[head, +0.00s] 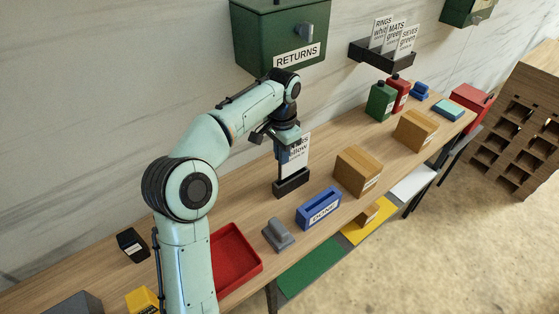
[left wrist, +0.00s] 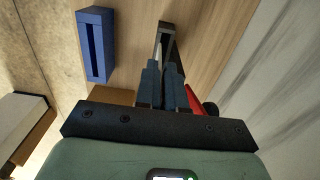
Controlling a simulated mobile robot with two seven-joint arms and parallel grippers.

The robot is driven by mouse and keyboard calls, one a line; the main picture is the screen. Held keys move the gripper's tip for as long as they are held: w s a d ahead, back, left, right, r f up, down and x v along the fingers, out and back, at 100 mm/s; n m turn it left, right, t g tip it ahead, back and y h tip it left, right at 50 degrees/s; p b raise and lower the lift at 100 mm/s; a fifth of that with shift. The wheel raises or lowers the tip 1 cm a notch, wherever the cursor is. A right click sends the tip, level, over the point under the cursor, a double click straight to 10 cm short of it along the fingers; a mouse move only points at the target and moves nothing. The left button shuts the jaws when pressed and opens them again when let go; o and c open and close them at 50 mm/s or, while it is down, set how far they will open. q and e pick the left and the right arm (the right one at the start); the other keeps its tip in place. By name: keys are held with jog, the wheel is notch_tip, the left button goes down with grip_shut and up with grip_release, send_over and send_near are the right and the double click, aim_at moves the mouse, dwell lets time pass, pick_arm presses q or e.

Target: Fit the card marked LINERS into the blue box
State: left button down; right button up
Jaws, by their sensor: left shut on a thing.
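My left gripper (head: 287,152) is shut on a white card (head: 299,160) at its upper part. The card is upright; its print is partly covered, with a word ending in S and "ellow" showing. Its lower edge is at a small black holder (head: 291,184); I cannot tell whether it still sits in the slot. The blue box (head: 319,208), with a long slot and a white label, stands just right and nearer. In the left wrist view, the gripper (left wrist: 163,70) points at the black holder (left wrist: 167,35), and the blue box (left wrist: 96,45) is to the left. My right gripper is not in view.
A grey block with a handle (head: 278,235) and a red tray (head: 235,262) are left of the blue box. Cardboard boxes (head: 357,170) stand to its right. A green RETURNS box (head: 279,35) and a dark rack of cards (head: 383,54) are on the wall behind.

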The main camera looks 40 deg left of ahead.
pick_arm(q)
jog(key=s+d+b, duration=0.1)
jog(key=s+d, duration=0.2)
jog(key=d, duration=0.6)
jog(key=s+d+b, duration=0.2)
jog(key=s+d, duration=0.1)
jog(key=d, duration=0.6)
jog(key=w+a+r+p, duration=0.3)
jog(key=a+r+p, duration=0.25)
jog(key=r, duration=0.65)
notch_tip(320, 180, down, 19)
jog(key=a+b, duration=0.1)
jog(key=b, duration=0.2)
jog(key=shift+s+f+b, duration=0.2)
jog(key=shift+s+b, duration=0.15)
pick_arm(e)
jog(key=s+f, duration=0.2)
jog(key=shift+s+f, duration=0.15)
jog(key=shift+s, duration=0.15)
pick_arm(q)
jog(key=shift+w, duration=0.1)
